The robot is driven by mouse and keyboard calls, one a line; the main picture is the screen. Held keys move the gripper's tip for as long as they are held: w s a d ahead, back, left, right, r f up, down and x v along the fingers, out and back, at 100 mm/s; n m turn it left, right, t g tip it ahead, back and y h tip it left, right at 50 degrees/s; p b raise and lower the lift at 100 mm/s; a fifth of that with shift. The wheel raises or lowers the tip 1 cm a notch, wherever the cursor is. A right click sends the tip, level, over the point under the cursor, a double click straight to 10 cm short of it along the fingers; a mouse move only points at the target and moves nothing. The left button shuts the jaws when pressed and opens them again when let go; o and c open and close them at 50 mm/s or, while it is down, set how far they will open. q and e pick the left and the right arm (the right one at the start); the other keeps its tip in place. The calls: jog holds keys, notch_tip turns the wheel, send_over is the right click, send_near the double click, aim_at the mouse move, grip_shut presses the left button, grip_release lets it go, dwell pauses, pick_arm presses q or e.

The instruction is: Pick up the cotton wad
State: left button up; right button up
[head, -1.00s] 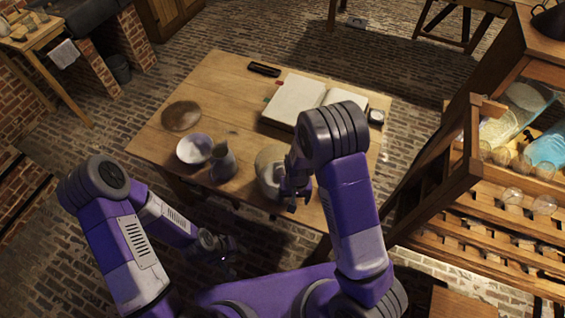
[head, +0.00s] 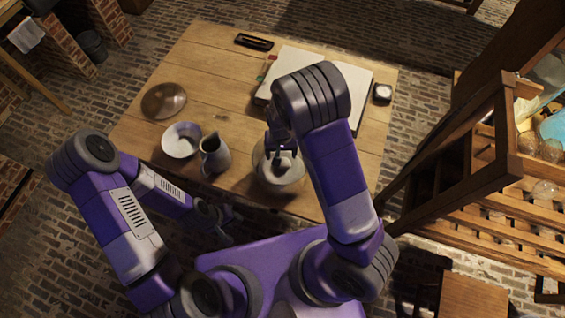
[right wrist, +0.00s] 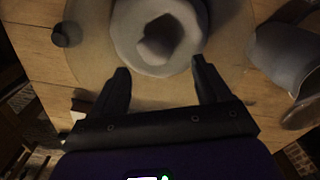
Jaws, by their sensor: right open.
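A pale round vessel (head: 277,179) stands near the front edge of the wooden table; it shows as a thick grey-white ring (right wrist: 126,38) in the right wrist view. A lighter lump (right wrist: 158,46) shows in its shadowed opening. I cannot tell whether this is the cotton wad; no other wad is distinguishable. My right gripper (head: 284,150) is above the vessel. In the right wrist view its open fingers (right wrist: 160,78) are apart with nothing held between them, pointing at the vessel's near side. My left gripper (head: 228,215) hangs low before the table; its jaw state is unclear.
On the table (head: 215,80), a grey jug (head: 216,156) and a white bowl (head: 181,140) stand left of the vessel. A brown round dish (head: 164,101), an open book (head: 355,73) and a small dark box (head: 382,92) lie farther back. A wooden rack (head: 480,150) stands right.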

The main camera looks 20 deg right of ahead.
aim_at(284, 161)
jog(key=shift+s+f, duration=0.25)
jog(key=shift+f, duration=0.6)
jog(key=f, duration=0.3)
jog(key=d+f, duration=0.1)
jog(key=shift+w+f+b, duration=0.2)
jog(key=shift+f+b, duration=0.15)
jog(key=shift+a+f, duration=0.1)
jog(key=shift+f, duration=0.4)
jog(key=c, duration=1.1)
jog(key=shift+r, duration=0.1)
notch_tip(284, 161, up, 10)
jog(key=shift+f+p, duration=0.1)
jog(key=shift+p, duration=0.55)
jog(key=shift+c, duration=0.2)
